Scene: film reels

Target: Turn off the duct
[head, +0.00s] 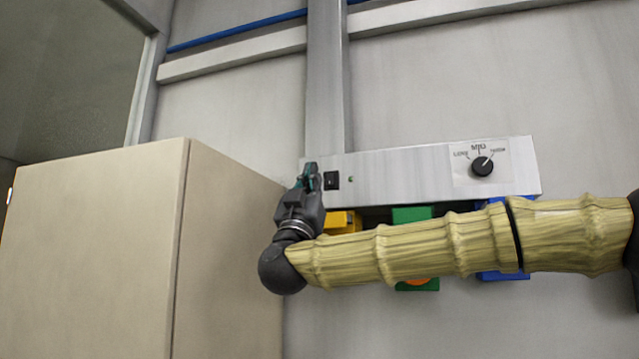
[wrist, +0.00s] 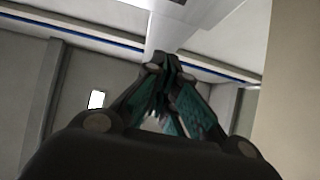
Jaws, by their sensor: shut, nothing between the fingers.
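The duct control box (head: 410,172) is a long silver panel on the wall in the head view. My gripper (head: 311,168) is shut and empty, fingers pointing up, just left of the switch. I cannot tell whether it touches the panel. In the wrist view my gripper (wrist: 166,68) shows its fingers together.
A beige cabinet (head: 95,260) stands close on the left of my gripper. Yellow (head: 342,222), green (head: 412,214) and blue (head: 507,200) objects sit below the panel, partly hidden by my arm. A vertical metal duct (head: 326,80) rises above the panel.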

